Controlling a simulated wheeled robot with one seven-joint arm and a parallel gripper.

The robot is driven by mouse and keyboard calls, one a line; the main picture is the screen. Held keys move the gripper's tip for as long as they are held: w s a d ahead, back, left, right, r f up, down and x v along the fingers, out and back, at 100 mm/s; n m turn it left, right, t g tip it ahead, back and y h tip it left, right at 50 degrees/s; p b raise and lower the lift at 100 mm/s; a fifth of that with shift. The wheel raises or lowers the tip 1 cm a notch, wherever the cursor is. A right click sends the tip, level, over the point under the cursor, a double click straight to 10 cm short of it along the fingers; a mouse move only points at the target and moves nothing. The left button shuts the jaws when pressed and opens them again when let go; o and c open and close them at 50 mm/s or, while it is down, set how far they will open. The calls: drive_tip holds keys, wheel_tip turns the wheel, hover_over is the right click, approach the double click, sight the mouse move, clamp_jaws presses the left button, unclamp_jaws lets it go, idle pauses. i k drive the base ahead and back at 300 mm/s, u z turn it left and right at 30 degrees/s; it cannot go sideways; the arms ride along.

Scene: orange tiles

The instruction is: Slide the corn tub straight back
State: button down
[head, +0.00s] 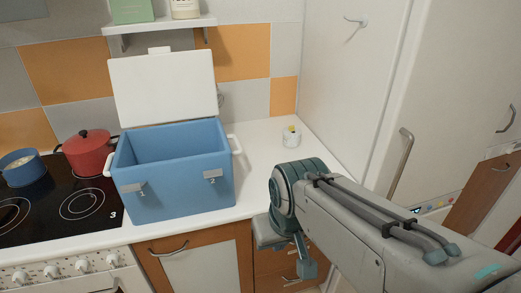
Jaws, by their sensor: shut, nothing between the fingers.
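A red pot (88,155) and a blue pot (20,170) are on the black stove. A shelf (160,25) is above.

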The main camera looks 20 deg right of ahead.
sight(291, 139)
drive_tip(key=u, duration=0.2)
drive_tip(key=k, duration=0.45)
drive_tip(key=z, duration=0.9)
drive_tip(key=i, duration=1.45)
drive_tip(key=u, duration=0.3)
